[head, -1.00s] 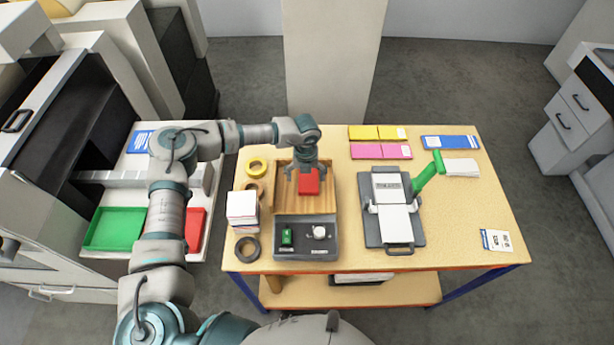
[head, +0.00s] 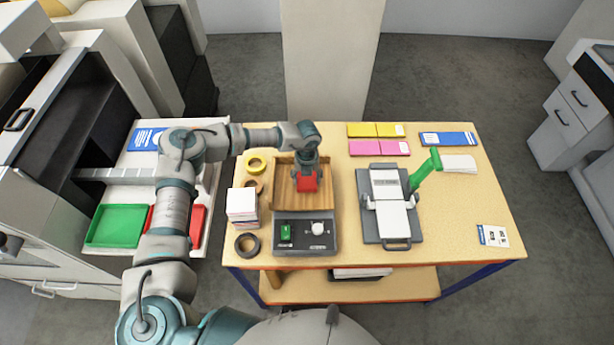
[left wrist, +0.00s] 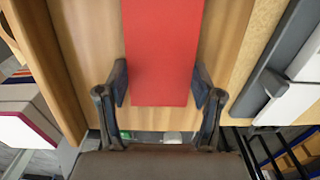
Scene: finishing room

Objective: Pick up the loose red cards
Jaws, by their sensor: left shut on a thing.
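The red cards (head: 306,185) show as one flat red block in the wooden tray (head: 284,203) on the table. My left gripper (head: 306,171) reaches down over the tray and is shut on the red cards. In the left wrist view the red block (left wrist: 164,55) lies between the two fingers (left wrist: 160,88), one at each long side. I cannot tell whether the cards are lifted off the tray floor. My right gripper is not in view.
A grey control box (head: 305,246) adjoins the tray's near side. White card stacks (head: 241,205) and tape rolls (head: 256,165) stand to its left, a grey press (head: 387,228) with a green lever to its right. A green tray (head: 116,226) and a red tray (head: 197,227) lie further left.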

